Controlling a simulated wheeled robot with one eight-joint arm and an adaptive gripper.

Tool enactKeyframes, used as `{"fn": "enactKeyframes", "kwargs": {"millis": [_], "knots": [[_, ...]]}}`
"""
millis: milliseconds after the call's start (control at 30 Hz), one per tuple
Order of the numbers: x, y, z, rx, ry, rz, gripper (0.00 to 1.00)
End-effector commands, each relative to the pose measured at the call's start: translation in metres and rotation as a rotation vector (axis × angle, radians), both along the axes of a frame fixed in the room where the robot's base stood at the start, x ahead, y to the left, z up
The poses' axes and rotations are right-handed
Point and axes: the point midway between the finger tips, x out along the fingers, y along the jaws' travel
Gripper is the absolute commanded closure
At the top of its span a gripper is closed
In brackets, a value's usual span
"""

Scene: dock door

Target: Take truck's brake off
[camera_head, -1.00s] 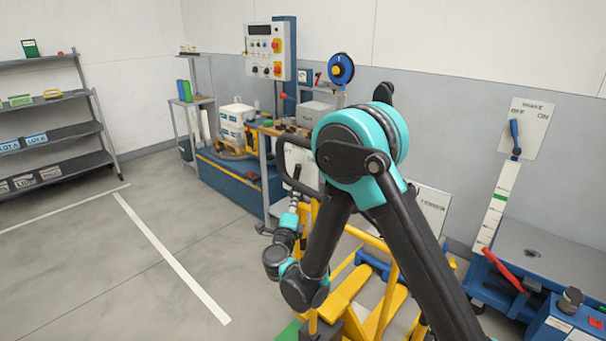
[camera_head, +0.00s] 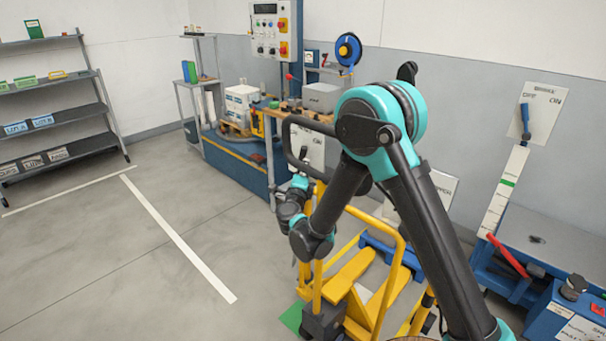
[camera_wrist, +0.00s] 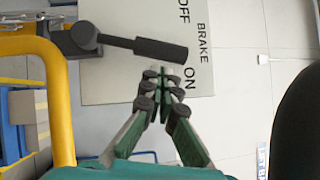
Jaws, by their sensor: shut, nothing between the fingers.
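The yellow pallet truck (camera_head: 350,285) stands at the centre of the head view, partly behind my arm. In the wrist view its brake plate (camera_wrist: 115,80) is pale and reads OFF, BRAKE and ON. A black brake lever (camera_wrist: 145,46) reaches across the plate from a pivot at the left. Its tip lies between OFF and ON, nearer ON. My gripper (camera_wrist: 165,76) is shut and empty, its fingertips just below the lever's tip in the picture. I cannot tell whether they touch the lever. The fingers are not clear in the head view.
A second brake plate (camera_head: 541,112) with a blue lever is on the wall at right, above a blue dock unit (camera_head: 505,285) with a red handle. The truck's black handle loop (camera_head: 290,150) is near my wrist. A workbench stands behind. Floor at left is clear.

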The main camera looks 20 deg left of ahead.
Motion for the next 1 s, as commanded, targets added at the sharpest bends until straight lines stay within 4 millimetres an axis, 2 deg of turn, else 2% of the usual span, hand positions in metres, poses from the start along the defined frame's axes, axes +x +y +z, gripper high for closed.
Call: {"fn": "enactKeyframes", "kwargs": {"millis": [100, 233, 1000], "knots": [[0.011, 0.002, 0.001, 0.0, 0.0, 0.0, 1.0], [0.016, 0.003, 0.002, 0.001, 0.0, 0.001, 1.0], [0.019, 0.009, 0.006, 0.001, 0.0, 0.001, 1.0]]}}
